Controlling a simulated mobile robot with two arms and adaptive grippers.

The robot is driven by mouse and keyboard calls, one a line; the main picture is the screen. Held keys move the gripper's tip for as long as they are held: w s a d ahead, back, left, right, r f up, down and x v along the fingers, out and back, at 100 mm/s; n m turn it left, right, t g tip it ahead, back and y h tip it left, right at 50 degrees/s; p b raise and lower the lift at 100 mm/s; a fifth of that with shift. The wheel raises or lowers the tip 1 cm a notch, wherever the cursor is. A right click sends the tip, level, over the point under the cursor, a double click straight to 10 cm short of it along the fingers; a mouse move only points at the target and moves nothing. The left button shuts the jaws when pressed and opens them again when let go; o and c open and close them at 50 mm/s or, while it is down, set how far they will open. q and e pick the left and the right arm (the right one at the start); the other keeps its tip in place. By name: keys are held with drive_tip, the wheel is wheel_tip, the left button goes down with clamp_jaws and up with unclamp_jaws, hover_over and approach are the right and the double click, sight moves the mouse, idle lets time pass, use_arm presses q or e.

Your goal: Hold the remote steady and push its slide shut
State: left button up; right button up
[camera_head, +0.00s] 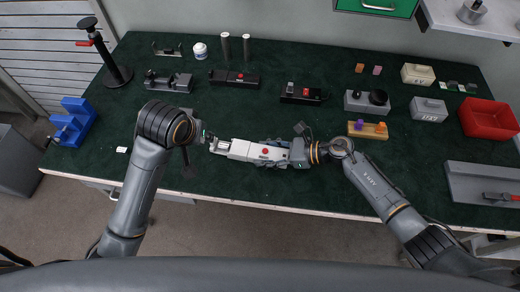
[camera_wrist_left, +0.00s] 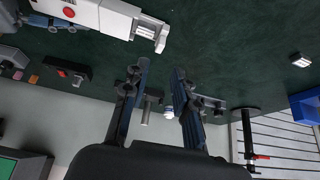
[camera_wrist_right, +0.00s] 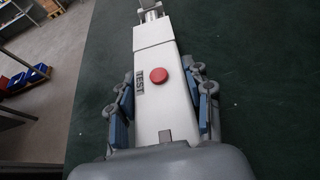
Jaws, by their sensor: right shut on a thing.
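The remote is a long white body with a red button (camera_head: 265,152), held flat over the front middle of the green table. My right gripper (camera_wrist_right: 160,100) is shut on the remote's sides, near its right end in the head view. The remote's slide end (camera_head: 219,146) points left, and a grey metal part shows there; this end is at the top in the right wrist view (camera_wrist_right: 150,12). My left gripper (camera_wrist_left: 157,82) is open and empty, with its fingers apart. In the left wrist view the slide end (camera_wrist_left: 150,33) lies beyond the left finger, apart from it.
Black and grey housings (camera_head: 234,78) stand along the back of the table. A blue fixture (camera_head: 75,122) and a black stand (camera_head: 117,75) are at the left. A yellow block with purple and orange pegs (camera_head: 367,130) and a red bin (camera_head: 489,118) are at the right.

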use_arm(q)
drive_tip(key=shift+a, duration=0.1)
clamp_jaws()
drive_tip(key=w+a+m+g+h, duration=0.25)
drive_tip(key=a+h, duration=0.35)
drive_tip(key=a, duration=0.6)
drive_tip(key=x, duration=1.1)
drive_tip(key=shift+w, duration=0.35)
drive_tip(key=shift+s+d+r, duration=0.1)
drive_tip(key=shift+d, duration=0.5)
drive_tip(key=shift+s+d+r, duration=0.1)
drive_tip(key=shift+s+d, duration=0.05)
drive_tip(key=shift+d, duration=0.5)
drive_tip(key=shift+s+d, duration=0.15)
drive_tip(key=shift+d, duration=0.35)
drive_tip(key=d, duration=0.3)
drive_tip(key=s+d, duration=0.1)
drive_tip(key=d, duration=0.1)
drive_tip(key=shift+d, duration=0.35)
